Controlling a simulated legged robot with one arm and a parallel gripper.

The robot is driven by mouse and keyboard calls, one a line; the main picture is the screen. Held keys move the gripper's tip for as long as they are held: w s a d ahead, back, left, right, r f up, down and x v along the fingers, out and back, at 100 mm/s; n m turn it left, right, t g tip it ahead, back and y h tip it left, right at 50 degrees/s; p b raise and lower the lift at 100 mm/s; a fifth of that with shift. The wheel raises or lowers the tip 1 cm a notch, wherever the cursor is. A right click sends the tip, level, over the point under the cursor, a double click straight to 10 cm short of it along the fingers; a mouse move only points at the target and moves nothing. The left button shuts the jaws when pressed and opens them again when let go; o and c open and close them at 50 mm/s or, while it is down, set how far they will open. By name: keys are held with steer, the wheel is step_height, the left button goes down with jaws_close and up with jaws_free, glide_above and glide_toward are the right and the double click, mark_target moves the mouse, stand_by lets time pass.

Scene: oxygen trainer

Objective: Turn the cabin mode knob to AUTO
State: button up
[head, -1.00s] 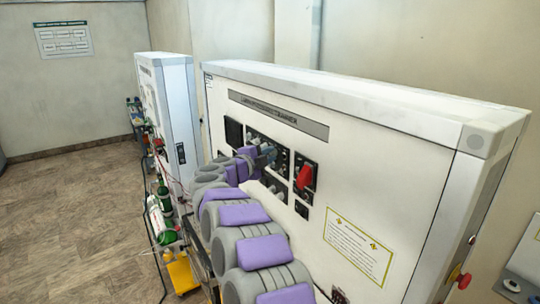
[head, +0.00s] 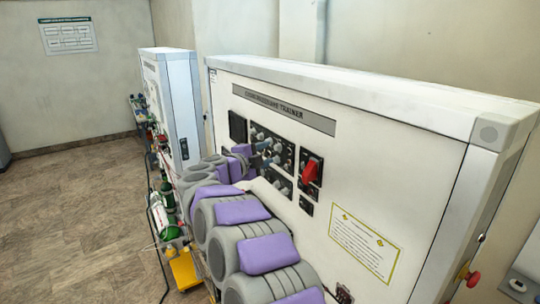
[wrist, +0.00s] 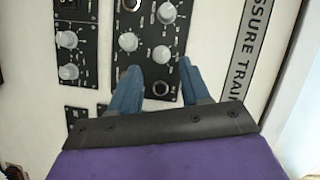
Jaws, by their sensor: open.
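The black control panel (head: 287,148) with several grey knobs is on the white trainer's front. In the wrist view, one grey knob (wrist: 161,54) is just beyond and between my fingertips, and another grey knob (wrist: 128,40) is up and left of it. The labels are too small to read, so I cannot tell which knob is the cabin mode knob. My gripper (wrist: 160,76) is open, its two blue fingers pointing at the panel with nothing between them. In the head view, my gripper (head: 264,150) is in front of the panel, and my arm hides part of it.
A red handle (head: 310,171) is right of the knobs. A second panel with two grey knobs (wrist: 67,55) is left in the wrist view. Green bottles (head: 167,196) and a yellow block (head: 184,270) are left of the trainer. The floor at left is clear.

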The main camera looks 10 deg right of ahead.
steer(key=f+b+v, duration=0.1)
steer(key=b+v, duration=0.1)
steer(key=v, duration=1.1)
steer(key=shift+a+r, duration=0.3)
steer(key=shift+a, duration=0.25)
steer(key=shift+a, duration=0.15)
